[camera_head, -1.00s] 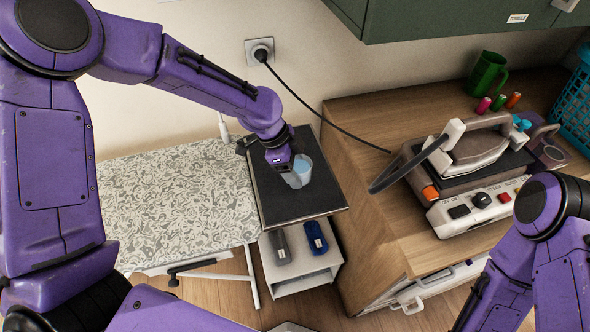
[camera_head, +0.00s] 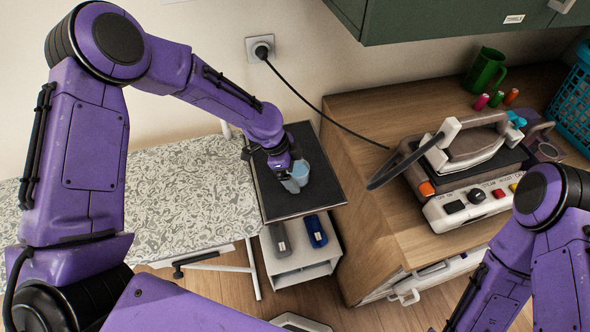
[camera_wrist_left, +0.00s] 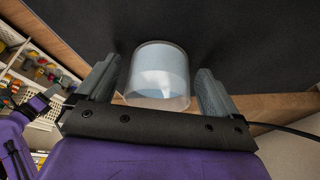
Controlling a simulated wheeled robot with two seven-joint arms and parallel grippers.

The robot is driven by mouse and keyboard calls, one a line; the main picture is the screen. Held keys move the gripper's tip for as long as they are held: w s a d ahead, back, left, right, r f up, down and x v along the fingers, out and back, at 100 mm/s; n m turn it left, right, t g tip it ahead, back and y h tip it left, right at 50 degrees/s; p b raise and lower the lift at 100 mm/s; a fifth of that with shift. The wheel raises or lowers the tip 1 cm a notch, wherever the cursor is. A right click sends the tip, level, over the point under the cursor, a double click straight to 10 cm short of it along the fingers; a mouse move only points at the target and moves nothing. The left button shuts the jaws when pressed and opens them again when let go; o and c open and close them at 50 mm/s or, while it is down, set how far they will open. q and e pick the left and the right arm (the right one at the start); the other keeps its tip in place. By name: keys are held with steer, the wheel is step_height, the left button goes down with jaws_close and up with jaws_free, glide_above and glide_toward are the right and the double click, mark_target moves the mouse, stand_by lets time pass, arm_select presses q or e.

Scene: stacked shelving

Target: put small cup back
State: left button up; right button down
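The small cup (camera_head: 301,172) is clear with a bluish tint. It stands on the dark top (camera_head: 318,193) of a small white shelf unit. My left gripper (camera_head: 293,178) is at the cup's left side. In the left wrist view the cup (camera_wrist_left: 158,75) sits between the two spread fingers of my left gripper (camera_wrist_left: 157,85), with narrow gaps showing beside it. The fingers look open around it, though contact is hard to judge. My right arm shows at the lower right; its gripper is not in view.
A patterned ironing board (camera_head: 190,190) adjoins on the left. The wooden cabinet (camera_head: 370,215) on the right bears an iron (camera_head: 480,150), a green mug (camera_head: 485,70) and spools. A black cord (camera_head: 320,110) hangs from the wall socket behind. Dark and blue items (camera_head: 315,232) lie in the shelf below.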

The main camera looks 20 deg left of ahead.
arm_select(q)
steer(key=shift+r, duration=0.3)
steer(key=w+b+v, duration=0.1)
steer(key=b+v, duration=0.2)
steer(key=v, duration=0.8)
steer(key=shift+s+a+r, duration=0.2)
steer(key=shift+s+r, duration=0.15)
steer(key=shift+s, duration=0.15)
